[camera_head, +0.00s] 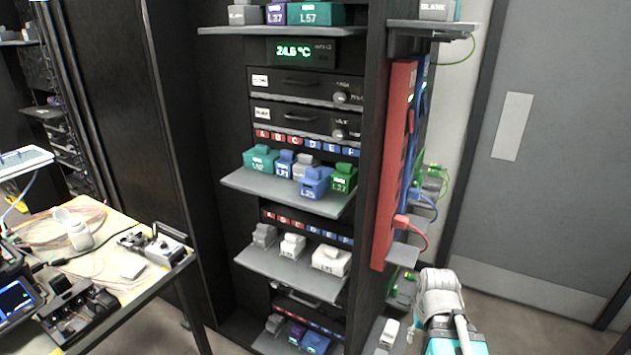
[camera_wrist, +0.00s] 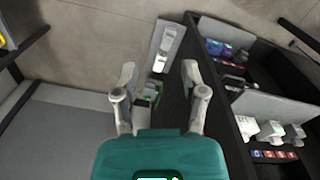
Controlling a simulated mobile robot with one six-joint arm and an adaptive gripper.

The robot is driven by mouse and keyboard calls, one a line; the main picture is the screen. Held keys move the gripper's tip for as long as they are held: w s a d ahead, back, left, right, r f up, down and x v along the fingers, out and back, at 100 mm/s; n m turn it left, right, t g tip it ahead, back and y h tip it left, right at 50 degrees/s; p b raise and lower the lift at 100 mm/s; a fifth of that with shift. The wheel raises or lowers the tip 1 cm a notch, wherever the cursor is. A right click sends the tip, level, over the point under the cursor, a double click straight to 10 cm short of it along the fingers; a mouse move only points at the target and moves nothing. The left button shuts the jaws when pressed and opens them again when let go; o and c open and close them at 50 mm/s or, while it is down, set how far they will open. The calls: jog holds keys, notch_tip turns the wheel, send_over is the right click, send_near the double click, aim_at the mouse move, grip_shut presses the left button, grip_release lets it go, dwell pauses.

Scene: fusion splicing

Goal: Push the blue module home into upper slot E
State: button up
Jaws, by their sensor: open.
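The blue module L25 (camera_head: 315,182) sits on the upper shelf (camera_head: 270,188) of the rack, further forward than its neighbours, near the shelf's front edge. The upper slot label strip runs A to F above, and the blue E label (camera_head: 328,148) is behind and slightly right of the module. A green module (camera_head: 343,177) stands close on its right and a grey one (camera_head: 304,164) behind its left. My gripper (camera_wrist: 160,75) is open and empty in the wrist view, pointing down. In the head view my arm's end is at lower right, low and well away from the blue module.
A red side panel (camera_head: 396,165) with cables and small side ledges stands between the arm and the shelves. A lower shelf holds white modules (camera_head: 331,260), also in the wrist view (camera_wrist: 247,128). A cluttered work table (camera_head: 110,290) is at left. Floor is free before the door.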

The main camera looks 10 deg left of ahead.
jog(key=shift+c, duration=0.2)
